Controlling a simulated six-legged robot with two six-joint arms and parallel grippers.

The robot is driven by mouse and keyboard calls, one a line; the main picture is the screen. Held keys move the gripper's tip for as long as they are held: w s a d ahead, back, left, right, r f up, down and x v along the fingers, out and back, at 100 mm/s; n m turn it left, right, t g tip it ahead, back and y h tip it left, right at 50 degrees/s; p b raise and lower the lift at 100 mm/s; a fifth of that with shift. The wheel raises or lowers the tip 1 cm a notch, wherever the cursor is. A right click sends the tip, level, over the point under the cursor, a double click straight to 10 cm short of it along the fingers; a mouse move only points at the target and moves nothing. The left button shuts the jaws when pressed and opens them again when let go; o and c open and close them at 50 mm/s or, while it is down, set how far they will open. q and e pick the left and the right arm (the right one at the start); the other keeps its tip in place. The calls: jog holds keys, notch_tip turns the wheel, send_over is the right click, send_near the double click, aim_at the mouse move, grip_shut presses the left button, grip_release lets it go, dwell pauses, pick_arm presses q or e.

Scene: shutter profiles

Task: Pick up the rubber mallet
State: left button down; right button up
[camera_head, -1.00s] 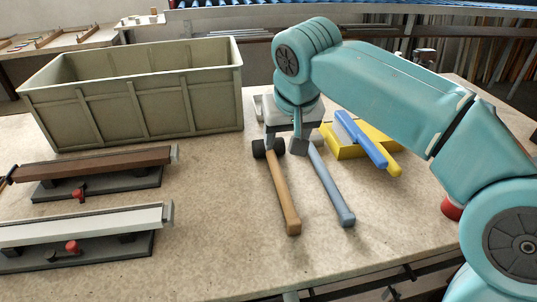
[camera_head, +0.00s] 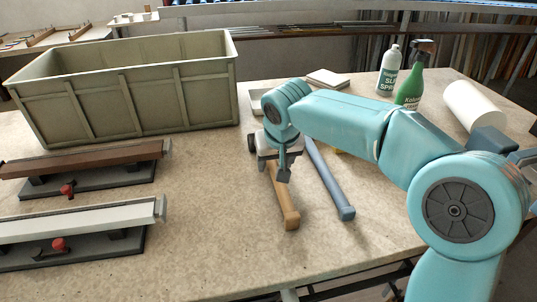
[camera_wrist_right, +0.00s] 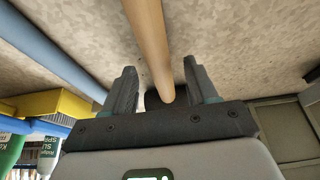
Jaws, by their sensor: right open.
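The rubber mallet has a tan wooden handle (camera_head: 288,210) pointing toward the front edge and a black head (camera_head: 252,144), partly hidden behind my gripper. It lies on the table. My right gripper (camera_head: 281,172) is open just above the handle. In the right wrist view the handle (camera_wrist_right: 148,35) runs between the two spread fingers of my right gripper (camera_wrist_right: 160,75), with no visible grip on it. The dark head shows only in part beyond the handle. My left gripper is not in view.
A blue-handled tool (camera_head: 330,180) lies close to the right of the mallet. A large grey-green crate (camera_head: 130,95) stands at the back left. Two profiles on stands (camera_head: 85,165) lie at left. A green spray bottle (camera_head: 409,90) and white roll (camera_head: 472,105) are at back right.

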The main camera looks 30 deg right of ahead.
jog(key=shift+x, duration=1.05)
grip_shut()
jog(key=shift+r, duration=0.2)
